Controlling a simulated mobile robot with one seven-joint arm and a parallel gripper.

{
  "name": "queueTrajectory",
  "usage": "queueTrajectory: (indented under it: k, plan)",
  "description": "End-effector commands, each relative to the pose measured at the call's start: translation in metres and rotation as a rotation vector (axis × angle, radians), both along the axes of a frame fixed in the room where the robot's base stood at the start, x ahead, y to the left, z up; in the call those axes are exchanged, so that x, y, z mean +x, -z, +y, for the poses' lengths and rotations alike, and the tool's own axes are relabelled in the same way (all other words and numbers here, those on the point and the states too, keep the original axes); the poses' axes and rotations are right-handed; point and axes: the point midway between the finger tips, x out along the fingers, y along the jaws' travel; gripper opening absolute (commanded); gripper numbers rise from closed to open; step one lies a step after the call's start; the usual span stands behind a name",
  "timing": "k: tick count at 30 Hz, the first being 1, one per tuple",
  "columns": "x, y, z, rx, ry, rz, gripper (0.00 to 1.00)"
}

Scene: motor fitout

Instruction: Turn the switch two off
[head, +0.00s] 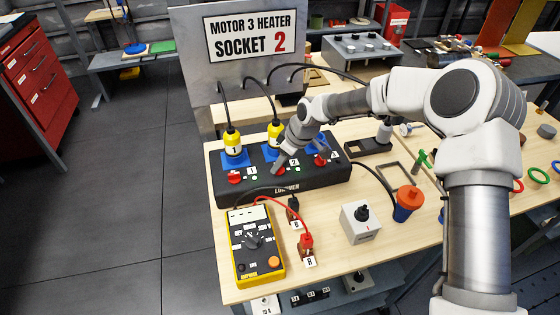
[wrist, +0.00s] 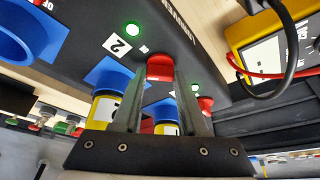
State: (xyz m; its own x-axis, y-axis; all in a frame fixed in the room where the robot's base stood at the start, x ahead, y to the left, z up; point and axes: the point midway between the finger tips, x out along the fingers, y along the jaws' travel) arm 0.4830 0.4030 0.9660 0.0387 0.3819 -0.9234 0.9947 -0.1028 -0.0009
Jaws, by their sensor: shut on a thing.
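A black socket box (head: 300,195) stands on the wooden workbench with several blue sockets and red switches along it. Red switch two (wrist: 160,68) is between my fingertips, and my gripper (wrist: 160,82) is shut on it. In the head view my gripper (head: 279,164) reaches down to the middle of the box and mostly hides this switch. The label "2" (wrist: 118,46) is beside it, and its green light (wrist: 133,29) is lit. Red switch one (head: 235,178) is at the left; its green light (wrist: 195,88) is also lit. Red switch three (head: 321,160) is at the right.
Yellow plugs (head: 232,142) with black cables stand in sockets one and two, close to my gripper; socket three (wrist: 25,40) is empty. A yellow multimeter (head: 256,245) with probes lies in front. A sign (head: 250,36) reads "MOTOR 3 HEATER SOCKET 2".

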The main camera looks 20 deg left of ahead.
Motion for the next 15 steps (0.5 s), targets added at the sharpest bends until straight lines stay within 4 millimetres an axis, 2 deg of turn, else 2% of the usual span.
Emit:
queueTrajectory:
  k: [15]
  plan:
    - [0.0037,0.0015,0.0006,0.0,-0.48,0.0,0.0]
